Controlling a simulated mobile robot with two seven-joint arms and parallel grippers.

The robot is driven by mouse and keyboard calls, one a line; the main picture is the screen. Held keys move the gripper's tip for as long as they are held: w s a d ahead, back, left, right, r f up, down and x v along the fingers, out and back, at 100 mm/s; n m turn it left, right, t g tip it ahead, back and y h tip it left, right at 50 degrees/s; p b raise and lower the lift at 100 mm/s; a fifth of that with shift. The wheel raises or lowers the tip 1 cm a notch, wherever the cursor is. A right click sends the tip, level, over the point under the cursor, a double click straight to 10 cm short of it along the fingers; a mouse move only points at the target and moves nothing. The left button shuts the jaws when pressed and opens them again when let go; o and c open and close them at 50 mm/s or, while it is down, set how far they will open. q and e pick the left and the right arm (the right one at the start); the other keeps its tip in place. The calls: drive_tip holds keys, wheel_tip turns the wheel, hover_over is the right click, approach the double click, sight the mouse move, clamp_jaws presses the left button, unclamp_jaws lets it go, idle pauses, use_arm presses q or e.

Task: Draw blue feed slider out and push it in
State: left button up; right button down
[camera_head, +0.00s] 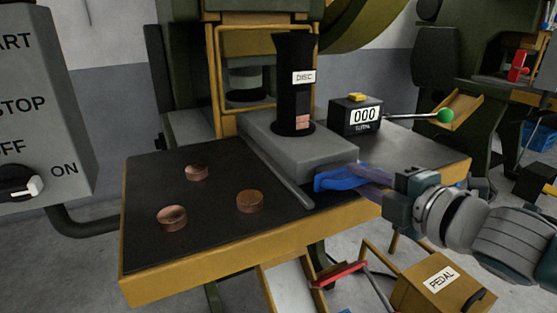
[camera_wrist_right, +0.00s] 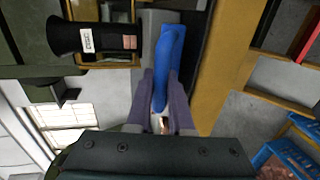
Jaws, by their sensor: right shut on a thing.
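The blue feed slider (camera_head: 338,180) shows at the near right end of the grey feed block (camera_head: 290,150) on the dark-topped table. My right gripper (camera_head: 370,182) comes in from the right and is shut on the slider's handle. In the right wrist view the blue slider (camera_wrist_right: 171,55) runs up from between the two purple fingers (camera_wrist_right: 162,95). How far the slider sits inside the block cannot be told. A black tube labelled DISC (camera_head: 293,85) stands upright on the block, with copper discs (camera_head: 302,122) in its slot. My left gripper is not in view.
Three copper discs (camera_head: 249,201) lie apart on the table's left half. A counter box (camera_head: 355,114) reading 000 and a green-knobbed lever (camera_head: 445,116) are behind the slider. A pedal box (camera_head: 440,285) is below the table's yellow edge (camera_head: 240,250). A control panel (camera_head: 40,110) stands left.

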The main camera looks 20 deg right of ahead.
drive_tip(key=shift+s, duration=0.35)
drive_tip(key=f+p+v, duration=0.1)
drive_tip(key=p+v, duration=0.2)
drive_tip(key=v, duration=0.4)
drive_tip(key=shift+s, duration=0.3)
drive_tip(key=shift+f, duration=0.1)
drive_tip(key=c, duration=1.1)
unclamp_jaws()
drive_tip(key=shift+s, duration=0.1)
drive_tip(key=shift+c, duration=0.2)
drive_tip(key=shift+o, duration=0.7)
drive_tip(key=shift+s, duration=0.1)
drive_tip(key=shift+o, duration=1)
drive_tip(key=shift+f, duration=0.1)
